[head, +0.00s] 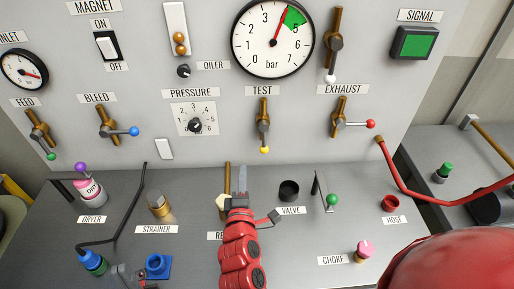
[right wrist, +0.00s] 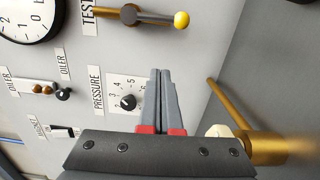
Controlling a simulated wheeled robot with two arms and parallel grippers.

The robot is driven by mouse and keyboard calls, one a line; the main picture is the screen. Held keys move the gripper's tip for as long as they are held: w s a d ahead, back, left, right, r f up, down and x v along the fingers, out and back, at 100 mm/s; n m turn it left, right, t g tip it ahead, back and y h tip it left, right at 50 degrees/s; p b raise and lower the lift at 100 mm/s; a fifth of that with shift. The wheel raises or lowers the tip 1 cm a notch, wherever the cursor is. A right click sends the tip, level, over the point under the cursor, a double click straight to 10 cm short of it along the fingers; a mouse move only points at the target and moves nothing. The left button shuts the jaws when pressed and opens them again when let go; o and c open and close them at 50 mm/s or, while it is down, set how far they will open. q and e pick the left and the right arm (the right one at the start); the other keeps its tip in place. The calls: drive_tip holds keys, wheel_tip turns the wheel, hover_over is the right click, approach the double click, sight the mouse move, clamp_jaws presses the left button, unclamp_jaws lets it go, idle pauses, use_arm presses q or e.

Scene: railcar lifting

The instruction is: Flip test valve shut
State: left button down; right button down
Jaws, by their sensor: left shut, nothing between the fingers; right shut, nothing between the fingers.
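The test valve (head: 263,120) sits on the grey panel under the TEST label (head: 263,90). Its dark lever hangs straight down, in line with the brass pipe, and ends in a yellow knob (head: 264,150). The right wrist view shows the lever (right wrist: 150,18) and yellow knob (right wrist: 181,20) at the top, apart from my fingers. My right gripper (head: 242,180) is shut and empty, below and slightly left of the knob; its fingers (right wrist: 165,75) also show in the wrist view. My left gripper (head: 128,273) is low at the left, shut, small and partly unclear.
A brass post with a pale knob (head: 222,201) stands close beside my right gripper. The exhaust valve (head: 342,122) with a red knob is to the right, the pressure dial (head: 195,124) to the left. A black cup (head: 289,190) and green-knobbed lever (head: 332,199) stand on the bench.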

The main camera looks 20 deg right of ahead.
sight(264, 139)
drive_tip(key=w+d+p, duration=0.6)
drive_tip(key=w+d, duration=0.1)
drive_tip(key=shift+w, duration=0.4)
drive_tip(key=shift+r, duration=0.1)
